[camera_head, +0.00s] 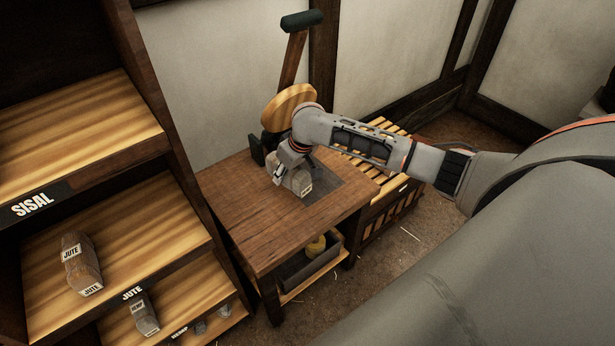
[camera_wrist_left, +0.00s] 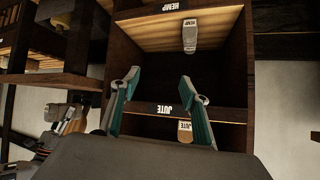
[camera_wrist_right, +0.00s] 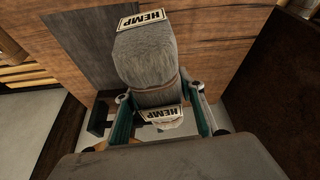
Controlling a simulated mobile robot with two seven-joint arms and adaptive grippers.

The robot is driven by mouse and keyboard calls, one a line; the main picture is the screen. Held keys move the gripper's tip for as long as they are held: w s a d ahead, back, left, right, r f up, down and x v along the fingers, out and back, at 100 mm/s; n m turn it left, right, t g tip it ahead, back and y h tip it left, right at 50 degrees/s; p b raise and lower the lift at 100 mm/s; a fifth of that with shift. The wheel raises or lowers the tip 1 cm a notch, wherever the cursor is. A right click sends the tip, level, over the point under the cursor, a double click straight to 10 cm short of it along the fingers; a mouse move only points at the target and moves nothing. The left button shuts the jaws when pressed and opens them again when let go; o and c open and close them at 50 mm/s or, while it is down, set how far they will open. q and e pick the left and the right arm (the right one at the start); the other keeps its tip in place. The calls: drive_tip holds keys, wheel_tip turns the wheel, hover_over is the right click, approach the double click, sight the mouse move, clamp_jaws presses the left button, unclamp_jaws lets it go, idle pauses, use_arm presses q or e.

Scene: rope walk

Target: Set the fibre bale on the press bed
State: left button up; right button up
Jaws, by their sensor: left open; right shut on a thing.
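The grey fibre bale (camera_head: 300,182), labelled HEMP, is held in my right gripper (camera_head: 284,172) at the left part of the dark press bed (camera_head: 328,182) on the wooden table. In the right wrist view the bale (camera_wrist_right: 145,60) sits between the two fingers, and the dark bed (camera_wrist_right: 85,45) shows to its left. I cannot tell whether the bale touches the bed. My left gripper (camera_wrist_left: 157,88) is open and empty in front of the shelves; it is not in the head view.
The press lever (camera_head: 292,62) and round wooden disc (camera_head: 290,106) stand behind the bed. Left shelves hold a jute bale (camera_head: 81,263) and a hemp bale (camera_head: 144,314). A slatted crate (camera_head: 385,205) stands right of the table (camera_head: 255,215). The table's front left is clear.

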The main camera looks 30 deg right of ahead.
drive_tip(key=w+d+r+m, duration=0.1)
drive_tip(key=w+d, duration=0.1)
drive_tip(key=d, duration=0.3)
drive_tip(key=w+d+r, duration=0.2)
drive_tip(key=w+d, duration=0.1)
drive_tip(key=d, duration=0.2)
drive_tip(key=shift+m+h, duration=0.3)
wheel_tip(320, 180, down, 5)
drive_tip(key=shift+d+f+b, duration=0.1)
drive_tip(key=shift+f+b, duration=0.1)
drive_tip(key=shift+b, duration=0.55)
wheel_tip(320, 180, down, 5)
drive_tip(key=shift+b, duration=0.75)
drive_tip(key=shift+r, duration=0.15)
use_arm(q)
drive_tip(key=shift+w+a+f, duration=0.1)
drive_tip(key=shift+a+f, duration=0.05)
drive_tip(key=shift+f, duration=0.3)
drive_tip(key=shift+w+a+f, duration=0.1)
drive_tip(key=shift+a+f, duration=0.05)
drive_tip(key=shift+f, duration=0.25)
use_arm(e)
drive_tip(key=o, duration=1)
drive_tip(key=shift+o, duration=1)
use_arm(q)
drive_tip(key=shift+s+f, duration=0.1)
drive_tip(key=shift+f, duration=0.15)
